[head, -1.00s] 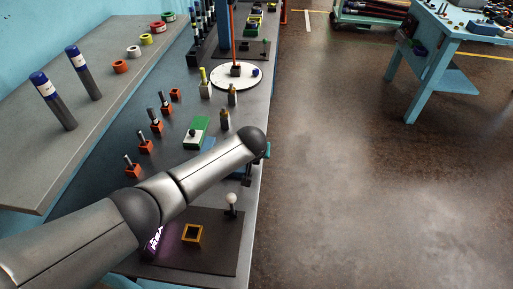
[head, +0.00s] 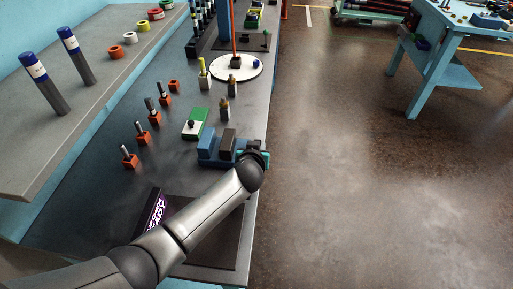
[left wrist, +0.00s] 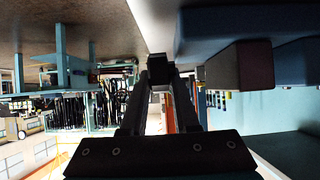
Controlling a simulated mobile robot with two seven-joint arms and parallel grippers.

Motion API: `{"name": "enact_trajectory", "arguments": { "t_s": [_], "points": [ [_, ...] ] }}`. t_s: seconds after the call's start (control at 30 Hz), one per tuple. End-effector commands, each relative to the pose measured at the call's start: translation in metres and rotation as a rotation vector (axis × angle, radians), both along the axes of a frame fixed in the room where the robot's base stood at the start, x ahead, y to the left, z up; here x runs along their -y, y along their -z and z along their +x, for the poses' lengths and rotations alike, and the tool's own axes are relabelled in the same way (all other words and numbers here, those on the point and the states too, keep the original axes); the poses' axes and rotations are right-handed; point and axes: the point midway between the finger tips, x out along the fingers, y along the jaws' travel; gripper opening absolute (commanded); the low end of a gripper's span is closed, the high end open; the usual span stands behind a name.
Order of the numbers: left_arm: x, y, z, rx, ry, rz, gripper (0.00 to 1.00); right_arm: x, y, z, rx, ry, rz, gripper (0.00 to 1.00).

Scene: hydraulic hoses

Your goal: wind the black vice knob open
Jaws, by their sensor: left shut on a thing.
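The blue vice (head: 207,148) stands on the bench near its right edge, with a dark block (head: 227,141) between its blue parts. In the left wrist view the vice (left wrist: 225,28) fills the top right, with the dark block (left wrist: 240,66) beside it. My left gripper (head: 254,152) is at the vice's right end, and my forearm and wrist partly cover it. In the left wrist view its fingers (left wrist: 160,80) close on a small black piece, the black knob (left wrist: 159,70). The knob is hidden in the head view. My right gripper is not in view.
A green plate (head: 196,122) and several orange holders with pins (head: 129,157) stand left of and behind the vice. A dark sign (head: 156,210) stands near my arm. A white disc (head: 236,68) lies farther back.

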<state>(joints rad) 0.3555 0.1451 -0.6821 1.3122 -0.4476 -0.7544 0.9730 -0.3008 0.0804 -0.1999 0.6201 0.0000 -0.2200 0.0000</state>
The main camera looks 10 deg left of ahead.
Motion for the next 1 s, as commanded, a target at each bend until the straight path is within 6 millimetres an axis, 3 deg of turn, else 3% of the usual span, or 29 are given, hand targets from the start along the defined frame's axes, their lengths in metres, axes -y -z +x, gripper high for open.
{"name": "enact_trajectory", "arguments": {
  "t_s": [0.27,0.3,0.57,1.0],
  "points": [
    [-0.0005,0.0001,-0.0001,-0.001,-0.001,0.0,0.0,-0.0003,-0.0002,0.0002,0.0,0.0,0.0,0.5],
    [-0.0005,0.0001,0.0,-0.001,-0.001,0.0,0.3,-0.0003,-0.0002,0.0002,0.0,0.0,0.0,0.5],
    [-0.0005,0.0001,0.0001,-0.001,-0.001,0.001,0.59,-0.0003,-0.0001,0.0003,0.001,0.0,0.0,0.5],
    [0.0001,-0.005,-0.0086,-0.001,0.0,-0.001,0.59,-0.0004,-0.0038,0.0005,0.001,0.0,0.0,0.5]
  ]
}}
